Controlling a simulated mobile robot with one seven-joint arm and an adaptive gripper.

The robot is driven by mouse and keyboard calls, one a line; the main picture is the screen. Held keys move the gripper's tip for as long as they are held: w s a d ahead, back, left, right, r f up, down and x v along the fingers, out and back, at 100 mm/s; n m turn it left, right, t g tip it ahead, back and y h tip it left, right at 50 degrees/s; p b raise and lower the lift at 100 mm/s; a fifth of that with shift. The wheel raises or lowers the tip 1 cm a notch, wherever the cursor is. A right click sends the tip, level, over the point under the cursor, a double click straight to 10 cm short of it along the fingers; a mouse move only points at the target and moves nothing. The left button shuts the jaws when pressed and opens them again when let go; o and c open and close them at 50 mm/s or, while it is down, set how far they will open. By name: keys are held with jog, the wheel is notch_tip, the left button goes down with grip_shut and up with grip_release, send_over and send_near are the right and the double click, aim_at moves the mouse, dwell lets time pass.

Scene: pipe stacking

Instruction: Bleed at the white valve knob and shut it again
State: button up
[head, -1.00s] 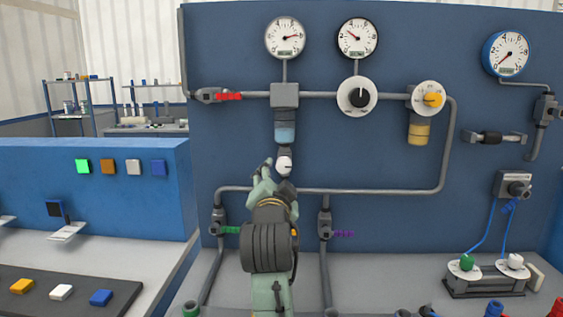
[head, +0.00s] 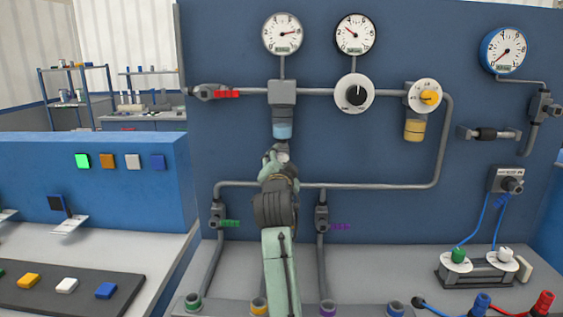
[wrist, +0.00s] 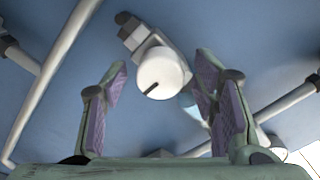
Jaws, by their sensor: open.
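The white valve knob (wrist: 160,73) shows in the wrist view as a round white face with a dark line on it. It sits between and a little beyond my open fingertips. My gripper (wrist: 160,85) has its two purple-padded fingers apart, with the knob touched by neither as far as I can see. In the head view, my gripper (head: 276,158) is in front of the knob (head: 283,156), hiding most of it. The knob hangs below the filter bowl (head: 282,130) with blue liquid.
The panel carries two gauges (head: 283,34) (head: 356,34), a black-centred regulator dial (head: 354,94), a yellow knob (head: 429,97), and a red lever (head: 227,93). Green (head: 230,223) and purple (head: 340,226) levers flank my arm.

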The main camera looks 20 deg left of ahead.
jog(key=shift+c, duration=0.4)
jog(key=c, duration=1.1)
jog(key=n, duration=1.4)
jog(key=shift+n, duration=0.3)
jog(key=shift+a+n, duration=0.1)
jog(key=shift+n, duration=1.5)
